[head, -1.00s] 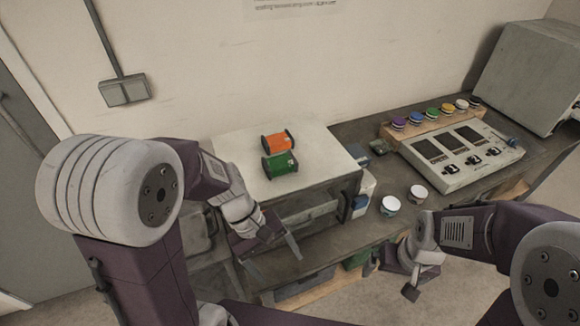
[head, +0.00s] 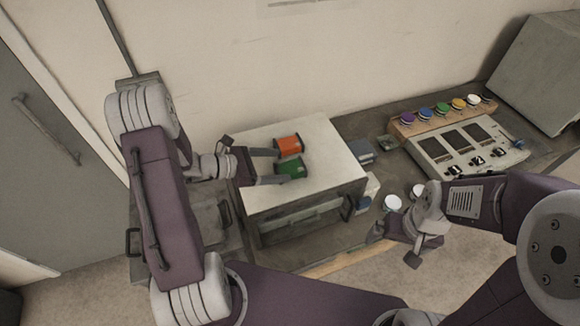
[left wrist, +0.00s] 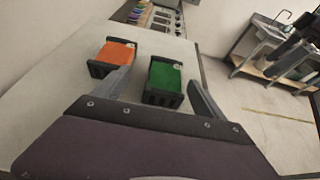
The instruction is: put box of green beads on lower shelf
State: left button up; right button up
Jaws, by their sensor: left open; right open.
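The box of green beads (head: 292,168) has dark ends and sits on the pale top of a cabinet, just in front of a similar orange box (head: 288,145). My left gripper (head: 278,167) is open over the cabinet top, its fingers pointing right towards the green box. In the left wrist view the green box (left wrist: 165,82) lies between the two spread fingers, nearer the right one; I cannot tell whether either touches it. My right gripper (head: 397,246) is open and empty in front of the bench. A strip of wooden lower shelf (head: 335,262) shows under the bench, mostly hidden.
The cabinet (head: 330,150) stands on a dark bench against the wall. To its right are white-lidded jars (head: 393,203), a control panel (head: 465,150) with coloured caps behind it, and a large grey case (head: 540,75). A grey door (head: 50,150) is at left.

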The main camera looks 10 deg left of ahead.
aim_at(289, 167)
pick_arm(q)
jog(key=d, duration=0.1)
jog(key=d+p, duration=0.1)
jog(key=shift+d+f+p, duration=0.3)
jog(key=shift+x, duration=1.15)
jog(key=shift+w+f, duration=0.2)
jog(key=shift+w, duration=0.05)
jog(key=shift+w+a, duration=0.1)
jog(key=c, duration=0.3)
jog(key=shift+s, duration=0.25)
jog(key=c, duration=1.3)
jog(key=shift+w, duration=0.1)
pick_arm(e)
jog(key=shift+s+d+r, duration=0.1)
jog(key=shift+s+r, duration=0.05)
jog(key=shift+r, duration=0.4)
jog(key=shift+s+d+r, duration=0.1)
jog(key=shift+s+r, duration=0.05)
jog(key=shift+r, duration=0.35)
pick_arm(q)
jog(key=shift+r, duration=0.15)
